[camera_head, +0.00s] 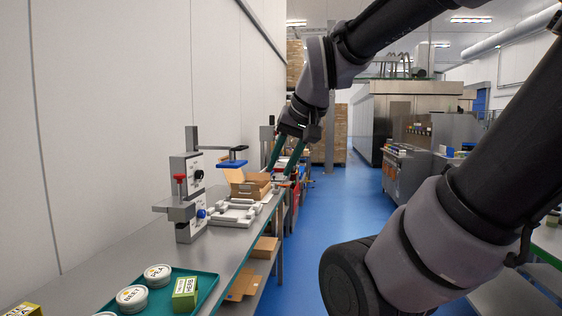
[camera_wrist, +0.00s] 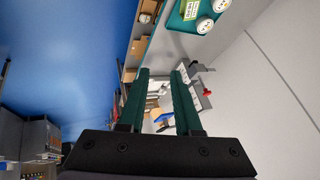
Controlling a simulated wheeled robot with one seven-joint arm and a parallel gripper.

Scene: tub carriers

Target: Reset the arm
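My gripper (camera_head: 280,170) hangs from my raised arm, above and near the right edge of the long grey workbench (camera_head: 118,262). Its two teal fingers point down and stand apart. The wrist view shows the same open gripper (camera_wrist: 160,74) with nothing held; the bench and its items lie beyond the fingers. In the head view I cannot tell the exact gap between fingers and carton.
A grey press-like station (camera_head: 188,195) with red and blue knobs stands beside the fixture. A teal tray (camera_head: 206,284) with white tubs (camera_head: 158,275) and a green carton (camera_head: 185,294) is at the front. Brown boxes lie below the bench. The blue floor aisle (camera_head: 325,215) looks clear.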

